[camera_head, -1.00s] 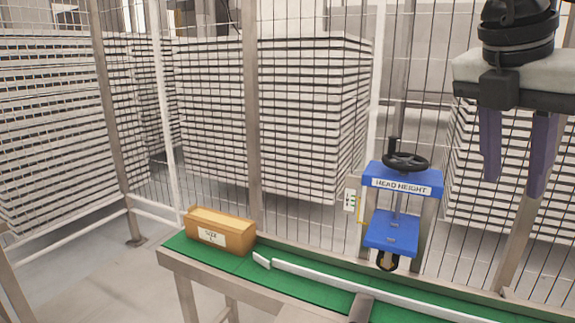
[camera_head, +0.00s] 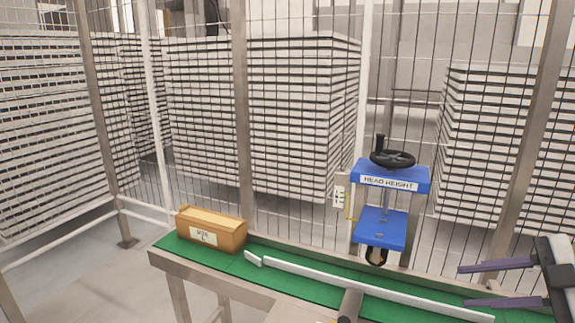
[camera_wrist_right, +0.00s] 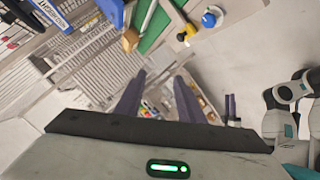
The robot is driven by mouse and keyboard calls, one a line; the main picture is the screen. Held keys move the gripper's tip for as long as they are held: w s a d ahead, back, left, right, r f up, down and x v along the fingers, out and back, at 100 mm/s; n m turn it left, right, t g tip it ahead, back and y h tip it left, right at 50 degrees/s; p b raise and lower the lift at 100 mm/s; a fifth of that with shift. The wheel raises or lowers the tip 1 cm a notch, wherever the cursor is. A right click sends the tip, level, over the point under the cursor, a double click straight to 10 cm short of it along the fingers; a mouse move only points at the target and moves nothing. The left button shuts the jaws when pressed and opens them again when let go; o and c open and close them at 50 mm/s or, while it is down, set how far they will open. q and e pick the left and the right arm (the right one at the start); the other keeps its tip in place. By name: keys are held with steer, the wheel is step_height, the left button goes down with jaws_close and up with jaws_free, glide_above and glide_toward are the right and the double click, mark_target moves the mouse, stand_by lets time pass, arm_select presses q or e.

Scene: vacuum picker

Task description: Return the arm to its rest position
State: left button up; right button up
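My right gripper (camera_head: 464,286) is at the right edge of the head view, with its two purple fingers pointing left and spread apart. Nothing is between them. In the right wrist view its fingers (camera_wrist_right: 160,76) are also apart and empty. A white and teal arm, which looks like mine, is at the right edge of the right wrist view. Small purple finger-like parts (camera_wrist_right: 231,107) show beside it; whether they are open or shut is unclear. My left gripper is not in the head view.
A green conveyor (camera_head: 280,276) with a white guide rail (camera_head: 350,284) runs along the front. A cardboard box (camera_head: 212,230) sits on its left end. A blue head-height press (camera_head: 390,178) stands over the belt. Wire fencing and stacked white trays (camera_head: 265,110) are behind.

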steer(key=s+f+m+t+h, duration=0.3)
steer(key=f+m, duration=0.3)
steer(key=f, duration=0.5)
steer(key=s+f+m+t+h, duration=0.35)
steer(key=f+m, duration=0.25)
steer(key=f, duration=0.5)
steer(key=s+a+f+m+g, duration=0.2)
steer(key=s+a+f, duration=0.4)
steer(key=a, duration=0.4)
steer(key=s+a+f+m+g, duration=0.3)
steer(key=s+a+f, duration=0.3)
steer(key=a, duration=0.5)
steer(key=shift+a+f+m, duration=0.25)
steer(key=shift+f+m, duration=0.05)
steer(key=shift+f, duration=0.55)
steer(key=shift+g+h, duration=0.25)
steer(key=shift+c, duration=0.5)
